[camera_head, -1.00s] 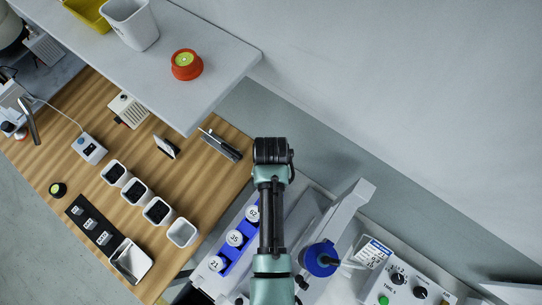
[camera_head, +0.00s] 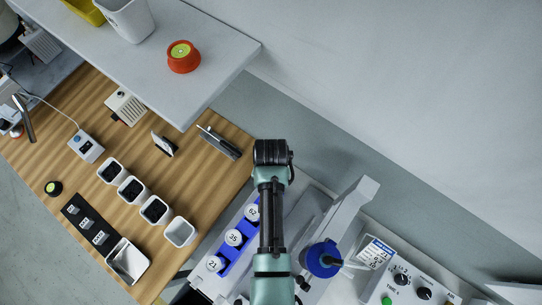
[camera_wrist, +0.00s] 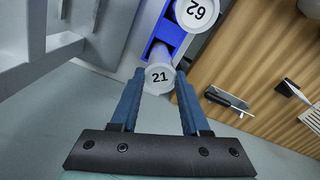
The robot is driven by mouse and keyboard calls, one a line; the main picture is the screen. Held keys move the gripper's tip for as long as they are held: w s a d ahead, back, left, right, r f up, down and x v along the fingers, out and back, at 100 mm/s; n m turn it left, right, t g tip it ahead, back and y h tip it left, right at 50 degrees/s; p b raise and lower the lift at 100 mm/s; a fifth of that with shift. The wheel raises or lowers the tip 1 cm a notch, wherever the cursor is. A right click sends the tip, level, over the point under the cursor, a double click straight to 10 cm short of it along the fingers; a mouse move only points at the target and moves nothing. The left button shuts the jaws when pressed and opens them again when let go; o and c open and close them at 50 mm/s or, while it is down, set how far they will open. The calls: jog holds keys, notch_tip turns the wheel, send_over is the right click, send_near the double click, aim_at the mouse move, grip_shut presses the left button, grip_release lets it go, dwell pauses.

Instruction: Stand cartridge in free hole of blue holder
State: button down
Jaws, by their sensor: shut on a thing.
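A cartridge marked 62 (camera_wrist: 197,12) stands in the holder. In the head view the blue holder (camera_head: 225,251) shows caps including 35 (camera_head: 233,237); my arm hides my gripper and the holder's far end.
A grey machine arm (camera_head: 345,222) and a blue round part (camera_head: 321,259) stand right of the holder. A control box (camera_head: 405,285) is further right. The wooden table (camera_head: 190,155) at left carries several white cups (camera_head: 180,232). A grey shelf (camera_head: 215,60) overhangs the table.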

jog(key=shift+c, duration=1.5)
grip_release()
notch_tip(320, 180, up, 13)
jog(key=b, duration=0.1)
jog(key=shift+f, duration=0.1)
